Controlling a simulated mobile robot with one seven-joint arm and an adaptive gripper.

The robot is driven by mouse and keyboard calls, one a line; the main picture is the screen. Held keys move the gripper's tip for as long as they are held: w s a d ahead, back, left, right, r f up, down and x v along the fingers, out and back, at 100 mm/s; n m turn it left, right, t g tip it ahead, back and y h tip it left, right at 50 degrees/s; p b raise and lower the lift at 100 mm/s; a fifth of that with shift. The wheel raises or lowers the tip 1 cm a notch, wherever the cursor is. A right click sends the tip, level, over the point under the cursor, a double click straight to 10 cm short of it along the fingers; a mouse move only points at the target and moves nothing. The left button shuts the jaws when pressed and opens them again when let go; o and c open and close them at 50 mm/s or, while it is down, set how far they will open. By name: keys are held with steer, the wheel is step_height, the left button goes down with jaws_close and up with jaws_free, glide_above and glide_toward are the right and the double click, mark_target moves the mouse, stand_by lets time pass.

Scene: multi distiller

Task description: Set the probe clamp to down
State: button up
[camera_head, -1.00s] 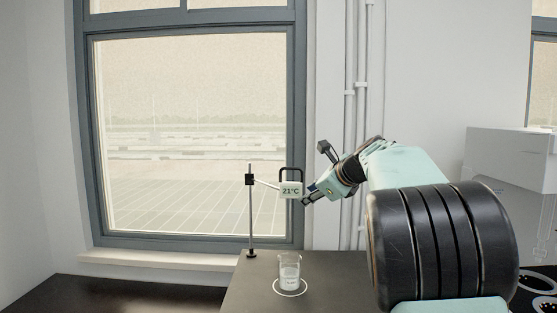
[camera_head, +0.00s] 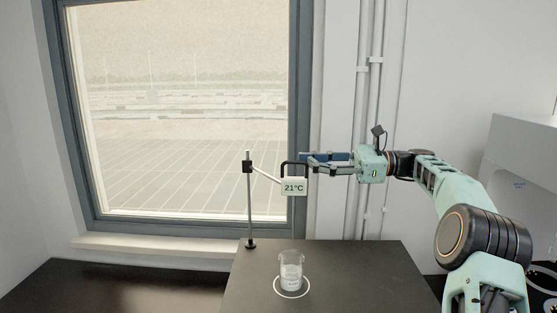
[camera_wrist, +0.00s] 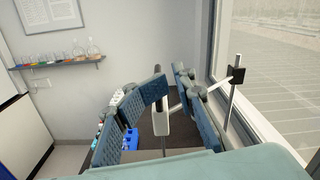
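The probe clamp has a pale box reading 21°C (camera_head: 294,187) with a black loop handle (camera_head: 284,167) on top. A thin arm joins it to a black collar on an upright rod (camera_head: 249,205). A thin probe appears to hang below the box over a glass beaker (camera_head: 291,270). My gripper (camera_head: 306,161) points left at handle height, its tips close to the handle. In the wrist view the open fingers (camera_wrist: 170,84) stand either side of the handle and white box (camera_wrist: 161,122). Whether either finger touches is unclear.
The beaker stands in a white ring on the dark bench (camera_head: 340,265). The window (camera_head: 185,120) is behind the rod. Pipes (camera_head: 370,120) run up the wall behind my gripper, and a white machine (camera_head: 525,190) stands at right. The wrist view shows a shelf of flasks (camera_wrist: 65,62).

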mark_target(287, 162)
steer(key=a, duration=0.8)
steer(key=shift+s+a, duration=0.15)
steer(key=shift+s, duration=0.05)
steer(key=shift+c, duration=0.5)
jaws_close()
steer(key=shift+s+r, duration=0.1)
steer(key=shift+r, duration=0.05)
